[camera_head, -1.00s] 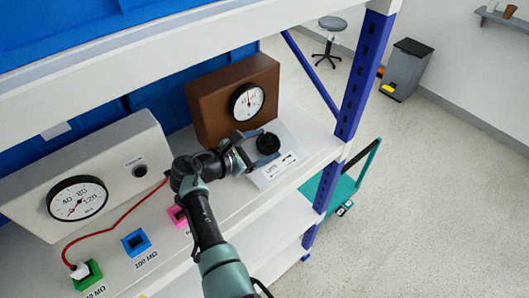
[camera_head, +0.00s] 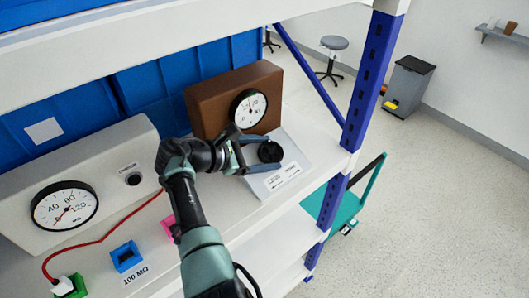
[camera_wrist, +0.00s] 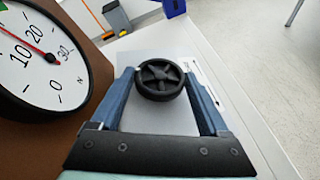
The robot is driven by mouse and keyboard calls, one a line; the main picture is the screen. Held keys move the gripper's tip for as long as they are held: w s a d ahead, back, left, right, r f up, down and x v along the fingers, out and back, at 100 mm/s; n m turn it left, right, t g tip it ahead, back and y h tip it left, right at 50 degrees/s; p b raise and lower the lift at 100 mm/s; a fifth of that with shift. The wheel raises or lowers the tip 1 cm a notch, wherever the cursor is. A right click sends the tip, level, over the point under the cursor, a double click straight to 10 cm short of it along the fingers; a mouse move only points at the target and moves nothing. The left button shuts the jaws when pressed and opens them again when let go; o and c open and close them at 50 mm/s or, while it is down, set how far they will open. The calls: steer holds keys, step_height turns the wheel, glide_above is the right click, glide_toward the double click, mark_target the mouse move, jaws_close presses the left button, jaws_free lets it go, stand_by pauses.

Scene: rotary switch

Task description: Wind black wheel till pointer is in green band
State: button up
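The black wheel (camera_head: 270,152) is a spoked knob on a light sloped panel (camera_head: 296,160); it also shows in the wrist view (camera_wrist: 160,80). My gripper (camera_wrist: 160,74) is open, with its blue fingers on either side of the wheel. The fingertips are close to the rim; I cannot tell whether they touch it. The gauge (camera_head: 249,108) sits on a brown box (camera_head: 205,105). In the wrist view its dial (camera_wrist: 45,75) shows a red pointer slanting up left between 10 and 20. A green sliver (camera_wrist: 3,6) shows at the frame edge; the pointer tip is unclear.
A second gauge (camera_head: 65,206) on a grey box stands at the left, with a red cable (camera_head: 105,238) in front. A blue socket block (camera_head: 126,256) stands on the shelf. A blue upright post (camera_head: 368,85) is to the right. Another shelf (camera_head: 200,30) hangs above.

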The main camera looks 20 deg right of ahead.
steer(key=shift+o, duration=1.4)
steer(key=shift+d, duration=0.1)
steer(key=b+v, duration=0.1)
steer(key=v, duration=1.2)
